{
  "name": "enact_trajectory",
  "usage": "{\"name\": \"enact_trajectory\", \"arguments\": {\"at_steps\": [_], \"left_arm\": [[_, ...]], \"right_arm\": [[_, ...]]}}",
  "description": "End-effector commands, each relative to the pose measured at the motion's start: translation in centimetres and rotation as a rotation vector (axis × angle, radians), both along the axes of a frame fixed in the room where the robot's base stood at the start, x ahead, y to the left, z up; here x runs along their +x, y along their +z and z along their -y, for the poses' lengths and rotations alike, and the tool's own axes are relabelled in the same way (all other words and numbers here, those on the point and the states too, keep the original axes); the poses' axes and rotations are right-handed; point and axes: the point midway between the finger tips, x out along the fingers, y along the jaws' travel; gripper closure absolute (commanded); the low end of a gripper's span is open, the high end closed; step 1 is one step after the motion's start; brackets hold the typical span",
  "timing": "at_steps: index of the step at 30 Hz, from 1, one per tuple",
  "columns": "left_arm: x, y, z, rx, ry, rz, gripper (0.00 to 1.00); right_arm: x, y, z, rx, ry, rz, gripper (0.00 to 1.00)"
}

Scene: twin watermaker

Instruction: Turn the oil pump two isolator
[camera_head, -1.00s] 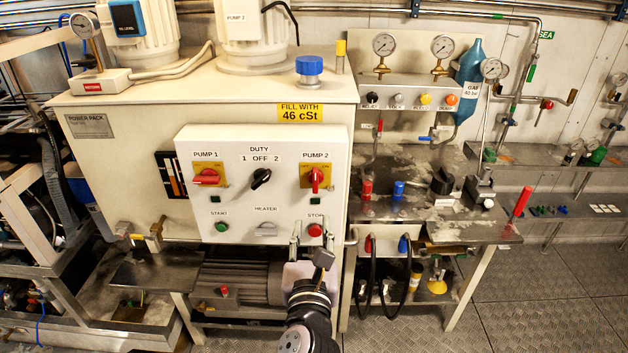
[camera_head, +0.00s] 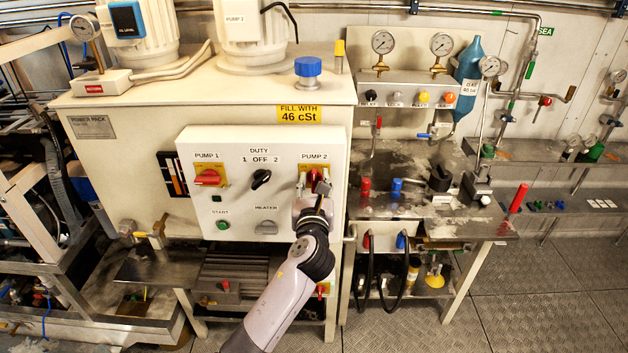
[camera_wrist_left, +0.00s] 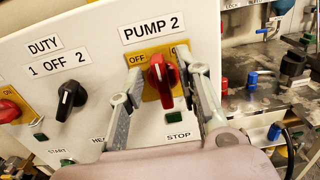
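The pump 2 isolator is a red rotary handle (camera_wrist_left: 161,82) on a yellow plate; its grip stands roughly upright in the left wrist view. In the head view its red top (camera_head: 313,176) shows below the PUMP 2 label, partly covered by my gripper. My left gripper (camera_wrist_left: 158,62) is open, one finger on each side of the red handle, with visible gaps; I see no clear contact. In the head view my left gripper (camera_head: 314,190) is in front of the panel's right side. The right gripper is not in view.
The white control box (camera_head: 240,215) also carries the red pump 1 handle (camera_head: 207,177), lying sideways, a black duty knob (camera_head: 261,178) and a green start button (camera_head: 223,224). A steel bench (camera_head: 430,225) stands at right.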

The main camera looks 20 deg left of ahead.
Motion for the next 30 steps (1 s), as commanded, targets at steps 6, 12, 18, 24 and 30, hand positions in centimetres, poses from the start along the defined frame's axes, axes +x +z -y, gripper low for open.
{"name": "enact_trajectory", "arguments": {"at_steps": [6,12,18,24,30], "left_arm": [[0.15,-0.03,-0.05,-0.001,0.000,0.000,0.68],[0.12,-0.02,-0.05,-0.001,0.000,0.000,0.78],[0.11,-0.03,-0.04,0.000,0.000,0.000,0.91],[0.10,-0.03,-0.04,0.000,0.000,0.000,1.00],[0.10,-0.03,-0.04,0.000,0.000,0.000,1.00]], "right_arm": [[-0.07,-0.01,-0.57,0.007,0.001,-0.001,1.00],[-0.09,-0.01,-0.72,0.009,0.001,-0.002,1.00],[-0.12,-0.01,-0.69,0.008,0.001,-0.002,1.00],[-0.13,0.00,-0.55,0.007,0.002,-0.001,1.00],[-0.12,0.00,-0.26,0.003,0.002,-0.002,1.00]]}}
